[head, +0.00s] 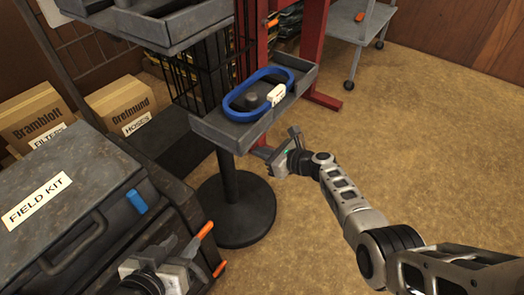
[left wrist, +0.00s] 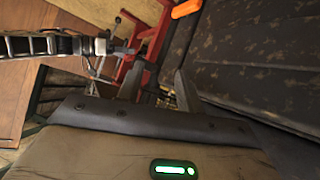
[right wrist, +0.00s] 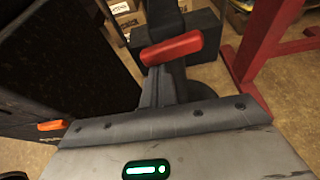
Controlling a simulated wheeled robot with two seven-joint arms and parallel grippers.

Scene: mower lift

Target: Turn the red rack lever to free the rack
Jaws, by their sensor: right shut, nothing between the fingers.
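The red lever (right wrist: 172,48) shows in the right wrist view as a short, thick bar lying across the picture, slightly tilted, in front of a dark post. In the head view a bit of red (head: 262,150) shows under the grey tray, beside my right gripper (head: 284,150); most of it is hidden. In the right wrist view my right gripper (right wrist: 156,75) is shut and empty, its fingertips right at the lever's underside; I cannot tell whether they touch. My left gripper (head: 182,247) is low beside the dark case; in the left wrist view its fingers (left wrist: 158,80) stand apart, empty.
The grey tray (head: 215,130) holds a blue loop (head: 235,98) with a white tag. A round black base (head: 240,215) stands below. The FIELD KIT case (head: 85,160) and cardboard boxes (head: 40,112) crowd the left. Red frame legs (head: 325,100) stand behind. Floor at right is open.

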